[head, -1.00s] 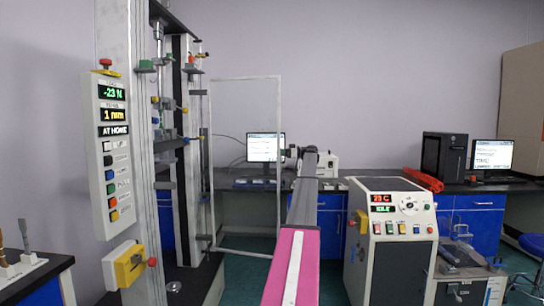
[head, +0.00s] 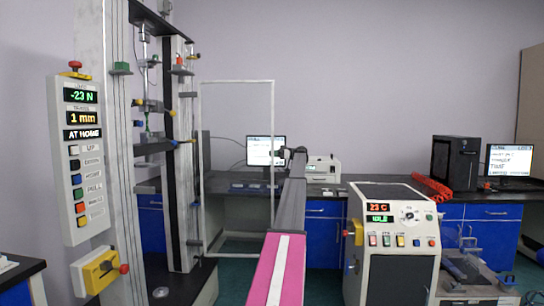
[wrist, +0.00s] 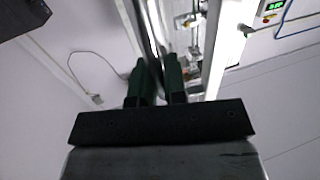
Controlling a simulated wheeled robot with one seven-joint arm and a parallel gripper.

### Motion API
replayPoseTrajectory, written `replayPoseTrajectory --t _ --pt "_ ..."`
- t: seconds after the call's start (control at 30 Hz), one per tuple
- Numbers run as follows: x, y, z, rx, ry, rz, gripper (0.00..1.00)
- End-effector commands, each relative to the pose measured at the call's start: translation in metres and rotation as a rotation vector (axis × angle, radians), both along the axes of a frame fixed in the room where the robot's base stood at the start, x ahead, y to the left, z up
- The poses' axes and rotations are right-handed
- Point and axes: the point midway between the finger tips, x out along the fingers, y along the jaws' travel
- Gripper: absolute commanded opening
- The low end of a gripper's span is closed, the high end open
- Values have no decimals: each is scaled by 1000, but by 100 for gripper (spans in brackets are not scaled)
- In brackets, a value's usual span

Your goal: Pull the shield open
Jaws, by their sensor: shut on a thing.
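The shield (head: 238,82) is a clear panel in a thin pale frame beside the tall testing machine (head: 182,150) at the left of the head view. It stands out from the machine's right column, with the wall seen through it. My gripper (head: 281,154) is at the far end of my arm, by the shield's right edge. In the wrist view, the green fingers of my gripper (wrist: 155,80) are closed on a thin upright bar, which appears to be the shield's edge or handle. The fingers hide the exact contact.
A control panel (head: 80,150) with a display hangs on the machine's left. A white rheometer-like cabinet (head: 392,235) stands to the right of my arm. A bench with a monitor (head: 262,150) runs along the back wall. Floor shows between the machine and the cabinet.

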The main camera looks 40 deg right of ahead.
Motion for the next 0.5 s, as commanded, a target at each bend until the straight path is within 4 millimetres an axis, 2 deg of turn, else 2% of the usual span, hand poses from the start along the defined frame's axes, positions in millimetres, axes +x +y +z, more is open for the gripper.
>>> replayPoseTrajectory --t 0.07,0.1,0.17,0.5 --pt "0 0 2 4 -1 -1 0" --pt "0 0 2 4 -1 -1 19" --pt "0 0 2 3 -2 -1 36" --pt "0 0 1 1 -1 -1 36"
